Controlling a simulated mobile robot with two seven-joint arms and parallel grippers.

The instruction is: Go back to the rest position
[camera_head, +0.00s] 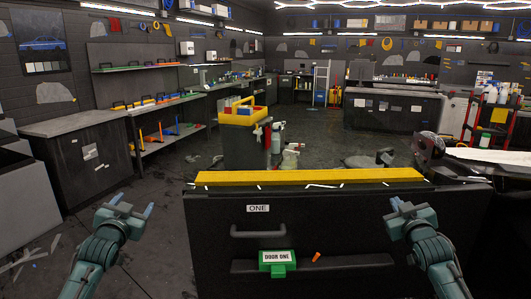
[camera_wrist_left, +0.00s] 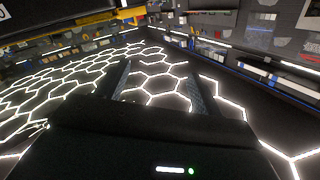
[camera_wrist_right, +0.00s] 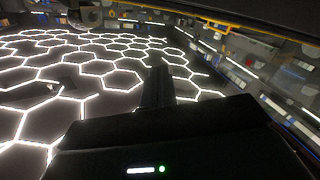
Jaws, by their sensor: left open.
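My left gripper (camera_head: 132,203) is raised at the lower left of the head view, left of the dark door panel, with its two blue fingertips apart. In the left wrist view its fingers (camera_wrist_left: 159,80) stand spread with nothing between them. My right gripper (camera_head: 396,204) is raised in front of the right part of the panel. In the right wrist view its fingers (camera_wrist_right: 158,86) are together, and I see nothing held. Both wrist views look up at the hexagonal ceiling lights.
A dark door panel (camera_head: 215,222) marked ONE stands ahead, with a yellow strip (camera_head: 310,177) along its top. A green DOOR ONE tag (camera_head: 277,262) and an orange piece (camera_head: 316,257) are on it. A cart with a yellow tray (camera_head: 240,117) stands behind. Floor at left is mostly open.

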